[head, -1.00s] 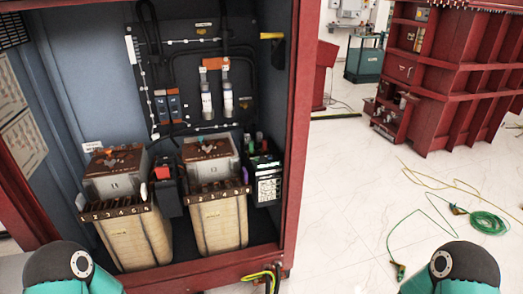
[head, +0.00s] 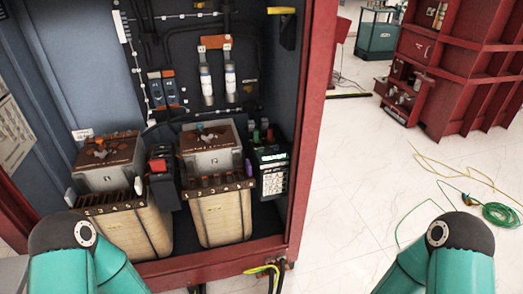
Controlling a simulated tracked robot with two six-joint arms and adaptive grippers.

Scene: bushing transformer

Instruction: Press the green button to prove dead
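A small green cap (head: 256,136) shows on top of the dark unit at the right of the open cabinet; I cannot tell whether it is a button. A red cap (head: 270,135) is beside it. Below them is a black device (head: 272,180) with a lit green display (head: 273,157) and a pale keypad-like front. Both my arms show only as teal links with dark joints at the bottom left and bottom right. Neither gripper is in view, and nothing of mine is seen touching the device.
The red cabinet frame (head: 309,120) borders the device on the right. Two transformer-like blocks (head: 125,225) (head: 222,212) stand left of it. A yellow-green cable (head: 262,269) hangs at the cabinet's lower lip.

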